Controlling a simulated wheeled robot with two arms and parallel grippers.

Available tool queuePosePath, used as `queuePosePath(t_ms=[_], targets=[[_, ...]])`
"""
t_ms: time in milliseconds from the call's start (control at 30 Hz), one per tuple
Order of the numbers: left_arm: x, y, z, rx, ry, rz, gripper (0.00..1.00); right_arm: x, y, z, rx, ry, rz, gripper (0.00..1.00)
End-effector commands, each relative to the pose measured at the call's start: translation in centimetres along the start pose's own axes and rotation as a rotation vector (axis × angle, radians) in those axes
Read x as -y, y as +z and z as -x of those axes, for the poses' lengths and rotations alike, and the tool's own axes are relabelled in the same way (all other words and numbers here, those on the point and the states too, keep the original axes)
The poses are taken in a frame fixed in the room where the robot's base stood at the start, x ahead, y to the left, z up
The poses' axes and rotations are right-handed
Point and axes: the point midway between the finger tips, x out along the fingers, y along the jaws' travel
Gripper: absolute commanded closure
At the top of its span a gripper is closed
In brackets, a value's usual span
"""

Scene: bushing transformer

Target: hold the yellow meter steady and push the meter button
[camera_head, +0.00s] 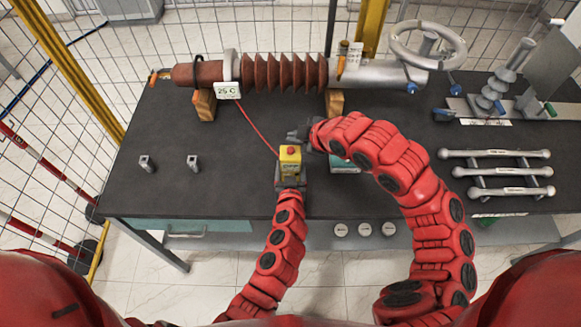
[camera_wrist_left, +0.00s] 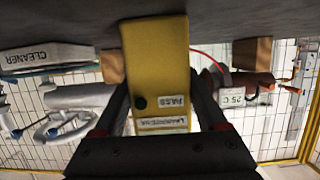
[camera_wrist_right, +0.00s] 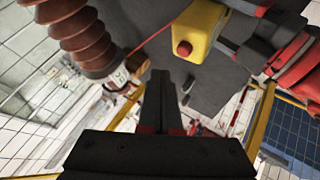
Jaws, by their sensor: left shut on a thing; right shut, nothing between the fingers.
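The yellow meter (camera_head: 290,160) stands near the front middle of the dark table, with a red button (camera_head: 291,150) on top. It also shows in the left wrist view (camera_wrist_left: 158,70), upside down, with a "PASS" label. My left gripper (camera_head: 289,178) is shut on the meter, one finger on each side. My right gripper (camera_head: 298,134) is shut and empty, just behind and to the right of the meter's top, apart from it. In the right wrist view the red button (camera_wrist_right: 184,48) and the meter (camera_wrist_right: 203,28) lie beyond the shut fingers (camera_wrist_right: 161,100).
The brown ribbed bushing (camera_head: 285,73) lies on wooden blocks (camera_head: 204,104) behind the meter. A red cable (camera_head: 255,128) runs from its tag. Two small metal clips (camera_head: 193,163) stand on the left. Silver rods (camera_head: 495,154) lie on the right. The left tabletop is mostly clear.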

Motion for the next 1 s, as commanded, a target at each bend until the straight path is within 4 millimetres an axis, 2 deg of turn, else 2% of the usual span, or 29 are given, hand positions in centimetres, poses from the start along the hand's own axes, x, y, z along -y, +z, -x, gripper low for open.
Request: queuePosePath(t_ms=[300,1000], targets=[[0.0,0.0,0.0,0.000,0.000,0.000,1.00,1.5,1.4,-2.0,-0.001,-0.001,0.001,1.00],[0.0,0.0,0.0,0.000,0.000,0.000,1.00,1.5,1.5,-2.1,0.001,0.000,0.000,1.00]])
